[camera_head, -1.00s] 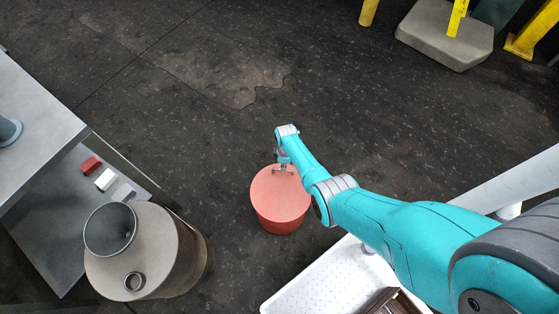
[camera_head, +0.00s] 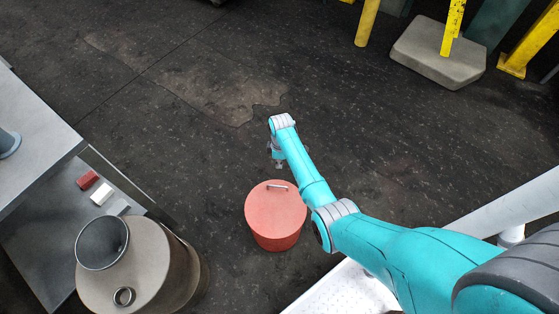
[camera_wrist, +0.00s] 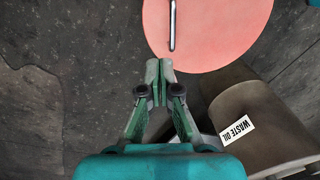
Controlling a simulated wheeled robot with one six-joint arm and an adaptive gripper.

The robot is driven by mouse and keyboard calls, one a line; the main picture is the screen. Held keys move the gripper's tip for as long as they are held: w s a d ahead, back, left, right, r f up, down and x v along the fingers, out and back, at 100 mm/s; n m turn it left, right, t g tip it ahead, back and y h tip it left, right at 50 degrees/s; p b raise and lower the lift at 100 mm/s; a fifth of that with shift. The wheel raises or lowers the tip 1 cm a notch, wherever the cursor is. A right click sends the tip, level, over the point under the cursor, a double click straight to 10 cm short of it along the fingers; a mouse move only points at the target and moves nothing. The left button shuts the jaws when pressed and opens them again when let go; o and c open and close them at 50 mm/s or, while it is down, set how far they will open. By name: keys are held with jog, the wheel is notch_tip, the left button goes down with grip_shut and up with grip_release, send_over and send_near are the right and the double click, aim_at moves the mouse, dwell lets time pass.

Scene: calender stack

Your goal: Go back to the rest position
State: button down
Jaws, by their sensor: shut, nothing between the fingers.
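My gripper (camera_head: 279,164) is at the end of the teal arm, above and just behind the red round container in the head view. In the wrist view my gripper (camera_wrist: 159,68) has its fingertips together with nothing between them. The red container (camera_head: 276,225) has a lid with a metal bar handle (camera_head: 277,187). Its pink-red top also shows in the wrist view (camera_wrist: 220,35), with the handle (camera_wrist: 172,25) just beyond the fingertips in the picture. The gripper is apart from the handle.
A beige drum (camera_head: 160,265) with a funnel (camera_head: 103,242) and a ring (camera_head: 124,297) stands at lower left. The wrist view shows its "WASTE OIL" label (camera_wrist: 236,130). Three small blocks lie on the grey shelf (camera_head: 45,220). A white perforated tray (camera_head: 345,290) is at the bottom.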

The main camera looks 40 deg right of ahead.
jog(key=shift+d+r, duration=0.1)
jog(key=shift+r, duration=0.65)
jog(key=s+a+f+m+t+h, duration=0.1)
jog(key=s+a+f+t, duration=0.1)
jog(key=s+a+f, duration=0.3)
jog(key=s+a+f+m+t, duration=0.2)
jog(key=s, duration=0.5)
jog(key=s+a+r+m+t, duration=0.1)
jog(key=s+a+r+t, duration=0.1)
jog(key=s, duration=0.4)
jog(key=s+a+r+m+t, duration=0.1)
jog(key=s+a+r+t, duration=0.15)
jog(key=s, duration=0.35)
jog(key=s+a+r+m+t, duration=0.1)
jog(key=s+r+t, duration=0.1)
jog(key=s+r, duration=0.4)
jog(key=s+a+r+m+t, duration=0.2)
jog(key=s+r, duration=0.4)
jog(key=r, duration=1.1)
jog(key=s+a+r+m+t, duration=0.1)
jog(key=s+r+t, duration=0.2)
jog(key=r, duration=0.9)
jog(key=s, duration=0.3)
jog(key=shift+s+a+r+m, duration=0.15)
jog(key=shift+r+m, duration=0.1)
jog(key=shift+m, duration=0.05)
